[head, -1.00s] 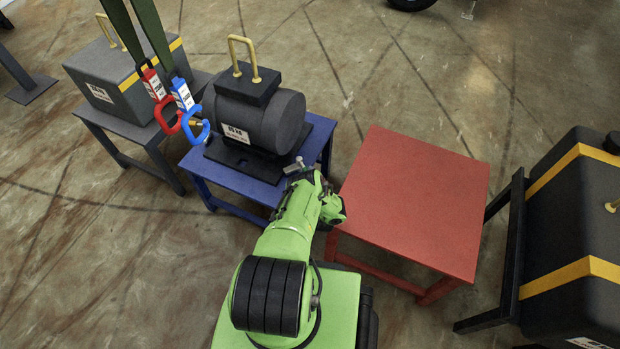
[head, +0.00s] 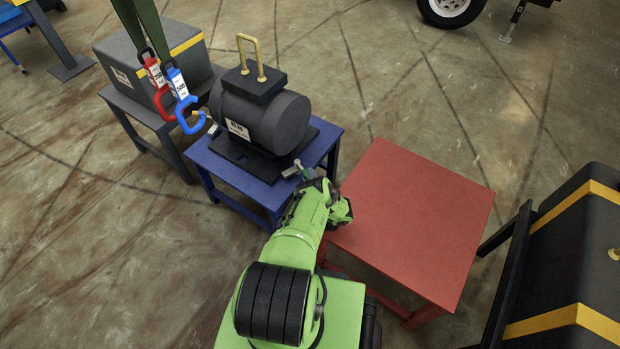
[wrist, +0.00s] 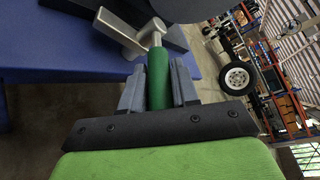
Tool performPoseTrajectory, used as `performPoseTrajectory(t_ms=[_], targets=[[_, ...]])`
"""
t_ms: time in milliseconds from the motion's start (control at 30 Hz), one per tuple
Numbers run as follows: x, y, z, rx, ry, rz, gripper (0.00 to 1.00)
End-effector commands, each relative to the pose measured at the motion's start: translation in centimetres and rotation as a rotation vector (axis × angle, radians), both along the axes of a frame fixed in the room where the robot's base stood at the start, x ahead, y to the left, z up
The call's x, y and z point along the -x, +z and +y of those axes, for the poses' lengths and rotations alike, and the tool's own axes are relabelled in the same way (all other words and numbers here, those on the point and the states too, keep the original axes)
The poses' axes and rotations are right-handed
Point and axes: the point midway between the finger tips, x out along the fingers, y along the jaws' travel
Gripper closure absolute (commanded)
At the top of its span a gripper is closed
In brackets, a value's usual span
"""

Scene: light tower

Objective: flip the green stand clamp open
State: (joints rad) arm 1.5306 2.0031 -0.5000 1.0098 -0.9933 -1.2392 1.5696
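The green stand clamp shows in the wrist view as a green handle (wrist: 158,78) on a light metal lever (wrist: 125,35), at the edge of the blue stand (wrist: 75,50). My gripper (wrist: 158,75) has one finger on each side of the green handle, close against it, and looks shut on it. In the head view the lever (head: 291,169) and a bit of green show at the front right corner of the blue stand (head: 235,180), with my gripper (head: 312,176) there. A dark motor (head: 262,118) with a yellow handle sits on that stand.
A bare red table (head: 415,215) stands close to the right of my arm. Red (head: 163,105) and blue (head: 188,120) hooks hang on green straps left of the motor. A grey box (head: 120,58) is behind them, and a dark yellow-striped case (head: 580,230) is at right.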

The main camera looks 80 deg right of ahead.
Motion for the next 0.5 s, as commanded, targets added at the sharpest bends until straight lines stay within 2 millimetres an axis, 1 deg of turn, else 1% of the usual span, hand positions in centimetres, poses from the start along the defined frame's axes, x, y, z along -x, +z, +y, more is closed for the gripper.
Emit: performPoseTrajectory(t_ms=[33,133,400,467,500], targets=[[0.2,0.1,-0.1,0.004,-0.003,0.003,0.66],[0.1,0.1,-0.1,0.003,-0.003,0.003,0.5],[0.1,0.1,0.0,0.002,-0.002,0.001,0.49],[0.1,0.6,0.0,0.002,-0.002,0.001,0.49],[0.0,1.3,-0.1,0.001,-0.002,0.0,0.49]])
